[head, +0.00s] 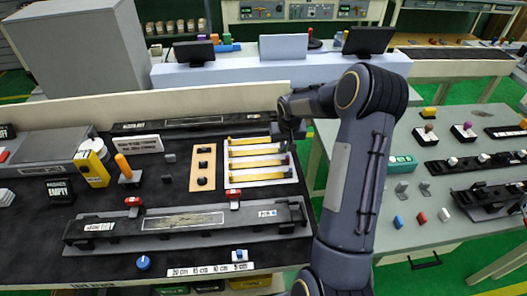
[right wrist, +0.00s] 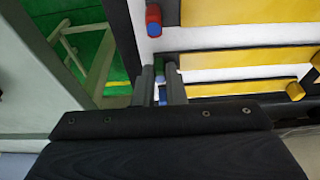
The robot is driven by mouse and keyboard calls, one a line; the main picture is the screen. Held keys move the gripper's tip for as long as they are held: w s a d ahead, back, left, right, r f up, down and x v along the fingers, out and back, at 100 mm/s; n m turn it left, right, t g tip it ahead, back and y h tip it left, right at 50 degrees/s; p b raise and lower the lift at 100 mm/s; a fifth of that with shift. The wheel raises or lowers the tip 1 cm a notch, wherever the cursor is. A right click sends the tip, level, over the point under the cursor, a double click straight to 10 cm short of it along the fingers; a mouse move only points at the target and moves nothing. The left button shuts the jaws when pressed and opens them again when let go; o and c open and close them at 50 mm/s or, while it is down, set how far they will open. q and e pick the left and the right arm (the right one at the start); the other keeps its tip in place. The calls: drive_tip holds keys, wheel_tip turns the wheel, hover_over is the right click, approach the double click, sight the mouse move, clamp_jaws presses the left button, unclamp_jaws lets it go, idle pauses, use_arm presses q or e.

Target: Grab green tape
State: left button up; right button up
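Yellow strips (head: 255,163) lie on a white board (head: 262,172) with small coloured pieces at their ends. The right wrist view shows a small green piece with blue on it (right wrist: 159,74), which I take for the green tape, at the end of one strip (right wrist: 235,60). My right gripper (head: 290,134) is over the right edge of the board. In the right wrist view its two fingertips (right wrist: 159,80) stand on either side of the green piece; I cannot tell if they press on it. My left gripper is not in view.
A wooden plate with black knobs (head: 203,167) is left of the board. Green floor shows between the two tables.

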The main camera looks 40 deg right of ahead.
clamp_jaws()
